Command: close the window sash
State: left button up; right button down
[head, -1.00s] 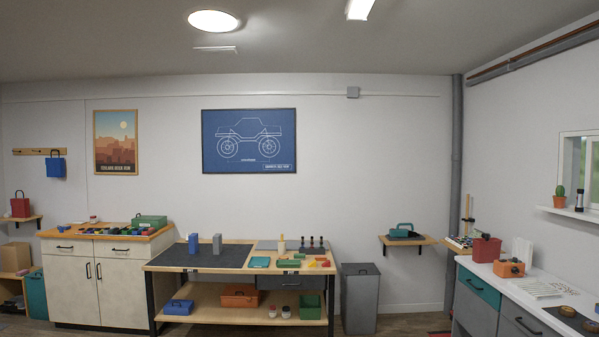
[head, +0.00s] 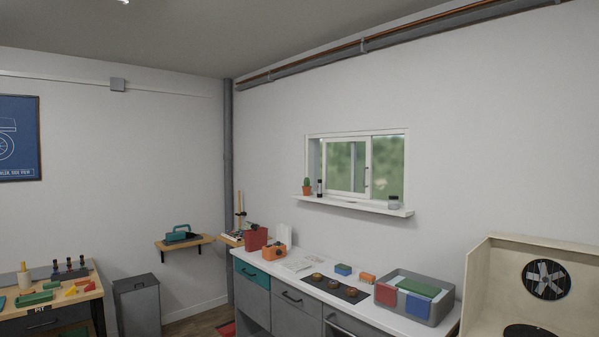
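The window (head: 357,135) is set in the right-hand wall above a white counter. Its white-framed sash (head: 346,166) stands in the left-middle part of the opening, with a dark handle (head: 367,177) on its right edge. The right part of the opening shows green outdoors; whether glass covers it I cannot tell. A narrow gap shows left of the sash. On the sill (head: 350,204) stand a potted cactus (head: 307,187), a dark bottle (head: 320,188) and a small jar (head: 394,202). Neither of my grippers is in view.
The white counter (head: 395,322) below the window holds a grey bin (head: 424,308), a red box (head: 257,238), an orange box (head: 275,252) and small items. A spray booth with a fan (head: 543,279) stands at right. A grey trash bin (head: 137,305) stands in the corner.

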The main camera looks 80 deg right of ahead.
aim_at(369, 140)
jog(key=z, duration=2.8)
jog(key=i+z, duration=0.15)
jog(key=i+j+z, duration=0.3)
jog(key=i+j, duration=0.85)
jog(key=i, duration=0.3)
jog(key=i+j+z, duration=0.25)
jog(key=i+j, duration=1.1)
jog(key=j, duration=0.15)
